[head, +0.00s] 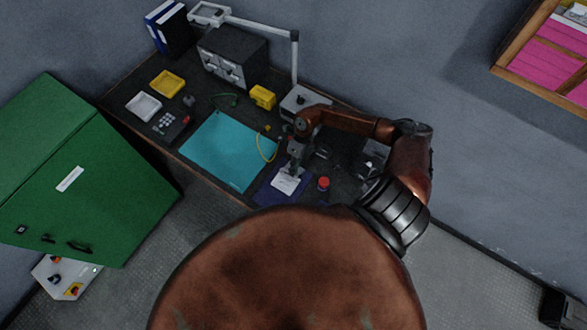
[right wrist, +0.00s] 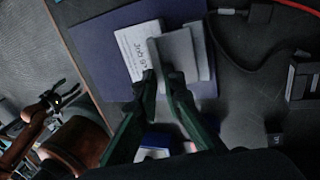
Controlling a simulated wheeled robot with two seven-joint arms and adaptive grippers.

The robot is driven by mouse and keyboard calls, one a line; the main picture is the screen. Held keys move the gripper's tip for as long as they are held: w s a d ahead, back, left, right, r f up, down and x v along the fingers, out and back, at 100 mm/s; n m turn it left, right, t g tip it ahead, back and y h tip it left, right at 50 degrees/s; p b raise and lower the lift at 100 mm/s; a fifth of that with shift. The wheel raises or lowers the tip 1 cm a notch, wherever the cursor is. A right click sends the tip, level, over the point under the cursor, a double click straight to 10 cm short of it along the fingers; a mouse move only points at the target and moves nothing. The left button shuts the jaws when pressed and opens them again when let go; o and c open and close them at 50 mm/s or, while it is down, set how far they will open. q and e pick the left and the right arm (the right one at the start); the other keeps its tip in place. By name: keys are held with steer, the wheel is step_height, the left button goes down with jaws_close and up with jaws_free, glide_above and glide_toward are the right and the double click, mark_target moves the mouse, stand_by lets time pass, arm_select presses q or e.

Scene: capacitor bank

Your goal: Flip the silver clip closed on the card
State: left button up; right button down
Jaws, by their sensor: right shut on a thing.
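The white card (head: 287,184) with dark print lies on the dark blue mat (head: 266,193); it also shows in the right wrist view (right wrist: 134,42). The silver clip (right wrist: 178,52) shows as flat grey plates beside and partly over the card. My right gripper (head: 293,170) points down at the card. In the right wrist view its fingertips (right wrist: 161,76) are closed on the near edge of the silver clip. My left gripper (right wrist: 68,96) shows small at the left of the right wrist view, empty, with its fingers apart; it is out of the head view.
A teal mat (head: 228,150) lies left of the blue mat. A red-topped round container (head: 323,184) stands close right of the gripper. A yellow cord (head: 265,148), a keypad device (head: 170,124) and a grey drawer cabinet (head: 233,57) are farther off. A green cabinet (head: 85,170) stands left.

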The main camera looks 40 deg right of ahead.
steer(key=shift+a+r+h+p, duration=0.1)
steer(key=shift+a+h+p, duration=0.2)
steer(key=shift+h+p, duration=0.4)
steer(key=shift+s+a+p, duration=0.1)
steer(key=shift+a+p, duration=0.1)
steer(key=shift+p, duration=0.3)
steer(key=shift+a+f+t+h+p, duration=0.2)
steer(key=shift+f+t+h+p, duration=0.4)
steer(key=shift+h, duration=0.6)
steer(key=shift+f, duration=0.1)
steer(key=shift+s, duration=0.1)
steer(key=c, duration=2)
jaws_free()
steer(key=shift+c, duration=0.2)
